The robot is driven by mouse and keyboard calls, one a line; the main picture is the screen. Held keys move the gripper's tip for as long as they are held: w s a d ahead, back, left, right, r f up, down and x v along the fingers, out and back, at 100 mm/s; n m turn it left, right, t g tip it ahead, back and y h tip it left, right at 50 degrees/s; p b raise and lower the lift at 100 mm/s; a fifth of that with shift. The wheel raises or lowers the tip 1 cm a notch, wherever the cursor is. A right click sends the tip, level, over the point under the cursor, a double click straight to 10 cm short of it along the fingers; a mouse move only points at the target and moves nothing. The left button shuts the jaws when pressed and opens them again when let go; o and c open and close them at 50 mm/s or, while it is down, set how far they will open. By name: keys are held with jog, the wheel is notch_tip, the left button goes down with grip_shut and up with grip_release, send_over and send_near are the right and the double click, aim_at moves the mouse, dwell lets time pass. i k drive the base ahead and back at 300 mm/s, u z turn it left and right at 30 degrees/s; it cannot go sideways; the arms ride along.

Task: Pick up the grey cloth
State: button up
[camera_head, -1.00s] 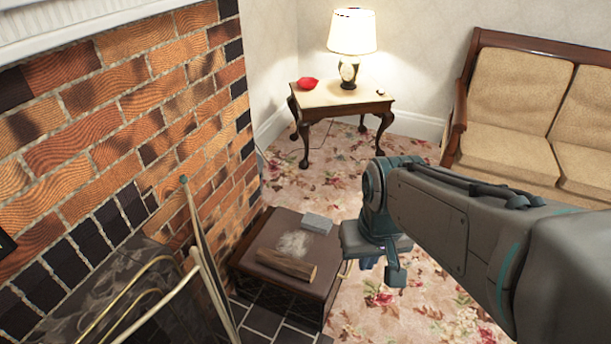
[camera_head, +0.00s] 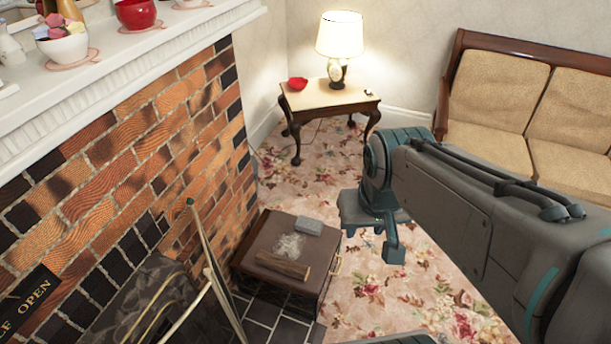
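A small grey folded-looking block (camera_head: 309,227), the likeliest grey cloth, lies on the back right of the dark brown box's top (camera_head: 262,228). A pale grey-white smudge (camera_head: 290,246) and a short piece of wood (camera_head: 283,265) are in front of it on the same top. My gripper (camera_head: 393,250) points down, to the right of the box and apart from the grey block. One finger shows; the other is not clearly seen, so its opening cannot be told. I see nothing held.
The brick fireplace (camera_head: 130,170) and upright fire tools (camera_head: 212,262) stand left of the box. Bowls sit on the white mantel (camera_head: 100,75). A lamp table (camera_head: 310,97) with a red bowl (camera_head: 298,83) is behind, a sofa (camera_head: 490,90) back right. Floral carpet (camera_head: 350,285) is clear right of the box.

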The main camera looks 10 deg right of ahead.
aim_at(313, 227)
jog(key=z, duration=1.45)
jog(key=i, duration=2.4)
jog(key=u, duration=3.5)
jog(key=i, duration=0.5)
